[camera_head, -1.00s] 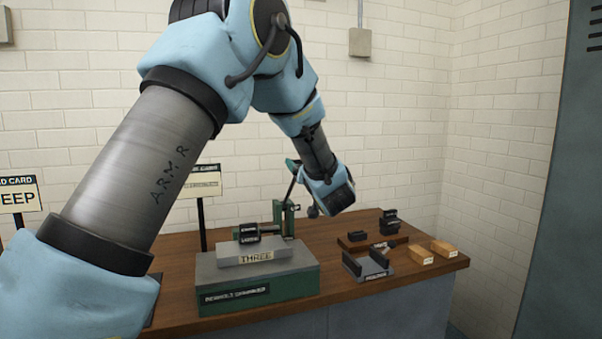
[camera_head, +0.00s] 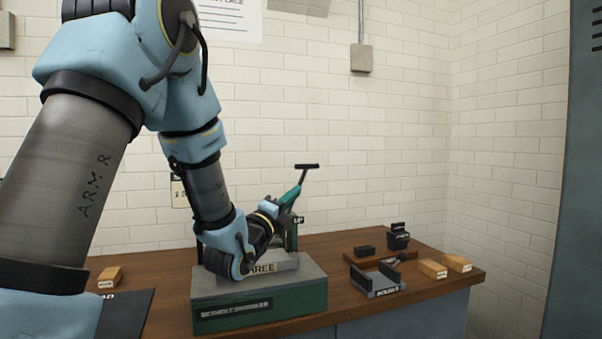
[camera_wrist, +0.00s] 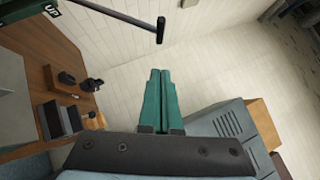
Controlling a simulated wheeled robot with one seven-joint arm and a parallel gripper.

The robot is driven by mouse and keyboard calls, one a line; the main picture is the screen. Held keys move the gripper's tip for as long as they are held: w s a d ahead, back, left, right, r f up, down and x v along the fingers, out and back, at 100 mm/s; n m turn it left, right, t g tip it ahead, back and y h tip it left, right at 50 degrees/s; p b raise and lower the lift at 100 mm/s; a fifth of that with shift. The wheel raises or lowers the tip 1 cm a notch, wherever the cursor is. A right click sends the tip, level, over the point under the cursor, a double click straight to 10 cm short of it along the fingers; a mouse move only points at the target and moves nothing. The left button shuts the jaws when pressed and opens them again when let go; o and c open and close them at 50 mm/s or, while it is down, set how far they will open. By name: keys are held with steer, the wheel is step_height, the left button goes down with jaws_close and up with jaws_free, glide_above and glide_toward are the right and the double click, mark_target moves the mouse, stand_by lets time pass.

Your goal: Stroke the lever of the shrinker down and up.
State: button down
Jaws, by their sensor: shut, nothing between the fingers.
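The shrinker (camera_head: 312,299) has a green base with a grey top and stands on the wooden bench. Its lever (camera_head: 307,168) is a thin rod with a black crossbar and points up above the "UP" label (camera_head: 298,219). In the wrist view the lever (camera_wrist: 118,17) runs across the top, with its black grip near the middle. My gripper (camera_head: 297,189) is shut and empty, its green fingers pressed together. In the head view it overlaps the lever's lower rod. In the wrist view the fingertips (camera_wrist: 160,71) are apart from the lever. My forearm hides part of the shrinker.
Right of the shrinker are a dark holder (camera_head: 376,282), black blocks (camera_head: 398,240) and wooden blocks (camera_head: 432,268). Another wooden block (camera_head: 109,277) lies left, by a dark mat (camera_head: 128,310). A brick wall (camera_head: 400,150) stands behind, and a grey cabinet (camera_head: 585,200) at far right.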

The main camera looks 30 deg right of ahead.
steer(key=shift+w+d+r+p, duration=0.75)
steer(key=shift+w+d, duration=0.25)
steer(key=shift+w, duration=0.25)
steer(key=shift+w+d+r+p, duration=0.6)
steer(key=shift+w+d+p, duration=0.2)
steer(key=shift+w+d, duration=0.3)
steer(key=shift+w+d+r+p, duration=0.65)
steer(key=shift+w+d+p, duration=0.2)
steer(key=shift+w, duration=0.5)
steer(key=shift+r, duration=0.1)
steer(key=w+r+n, duration=0.1)
steer(key=w+r, duration=0.1)
steer(key=shift+r+y, duration=0.3)
